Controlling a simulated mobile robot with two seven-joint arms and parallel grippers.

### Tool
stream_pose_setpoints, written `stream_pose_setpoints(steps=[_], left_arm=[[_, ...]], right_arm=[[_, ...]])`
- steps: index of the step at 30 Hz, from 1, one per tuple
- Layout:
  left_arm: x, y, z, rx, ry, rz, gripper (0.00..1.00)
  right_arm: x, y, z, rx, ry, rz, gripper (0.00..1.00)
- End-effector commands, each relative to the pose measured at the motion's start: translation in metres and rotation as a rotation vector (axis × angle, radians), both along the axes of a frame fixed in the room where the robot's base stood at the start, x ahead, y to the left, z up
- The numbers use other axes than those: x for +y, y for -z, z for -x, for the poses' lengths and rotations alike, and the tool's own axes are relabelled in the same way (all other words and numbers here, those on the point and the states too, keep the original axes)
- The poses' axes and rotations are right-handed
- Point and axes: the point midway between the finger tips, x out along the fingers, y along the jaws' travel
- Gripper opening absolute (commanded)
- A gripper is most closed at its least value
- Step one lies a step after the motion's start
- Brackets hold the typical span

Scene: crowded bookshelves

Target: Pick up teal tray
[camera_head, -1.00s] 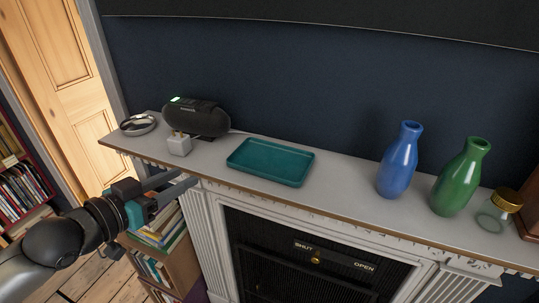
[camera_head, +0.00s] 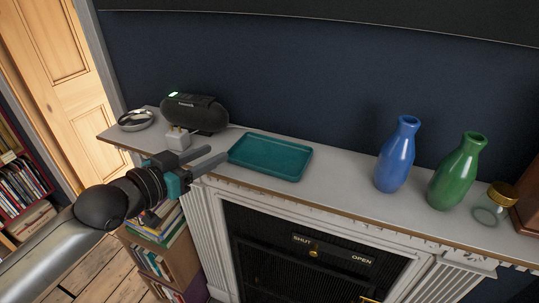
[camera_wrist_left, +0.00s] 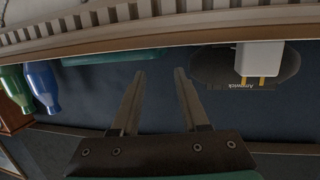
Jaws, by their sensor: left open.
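The teal tray (camera_head: 270,157) lies flat on the white mantel shelf (camera_head: 330,187), left of its middle. In the left wrist view only a thin teal strip of the tray (camera_wrist_left: 110,58) shows along the shelf edge. My left gripper (camera_head: 217,156) is open and empty, its two fingers pointing right towards the tray's left end, apart from it. In the left wrist view the spread fingers (camera_wrist_left: 160,75) have nothing between them. My right gripper is not in view.
A blue vase (camera_head: 396,158), a green vase (camera_head: 457,172) and a gold-lidded jar (camera_head: 492,204) stand right. Shelf between tray and blue vase is clear.

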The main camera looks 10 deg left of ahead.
Motion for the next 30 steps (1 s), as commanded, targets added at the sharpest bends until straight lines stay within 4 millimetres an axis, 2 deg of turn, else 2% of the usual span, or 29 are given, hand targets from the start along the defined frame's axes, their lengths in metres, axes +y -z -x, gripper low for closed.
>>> stream_pose_setpoints(steps=[6,16,24,30], left_arm=[[-0.008,0.004,-0.021,-0.002,-0.001,0.001,0.45],[-0.013,0.008,-0.036,0.0,0.001,-0.001,0.45],[-0.019,0.016,-0.066,-0.001,0.001,0.002,0.45],[-0.024,0.02,-0.078,0.0,0.001,0.0,0.45]], right_arm=[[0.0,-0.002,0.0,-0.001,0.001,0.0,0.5],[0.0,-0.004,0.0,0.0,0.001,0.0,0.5],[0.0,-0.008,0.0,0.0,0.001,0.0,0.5],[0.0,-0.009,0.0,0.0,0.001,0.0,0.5]])
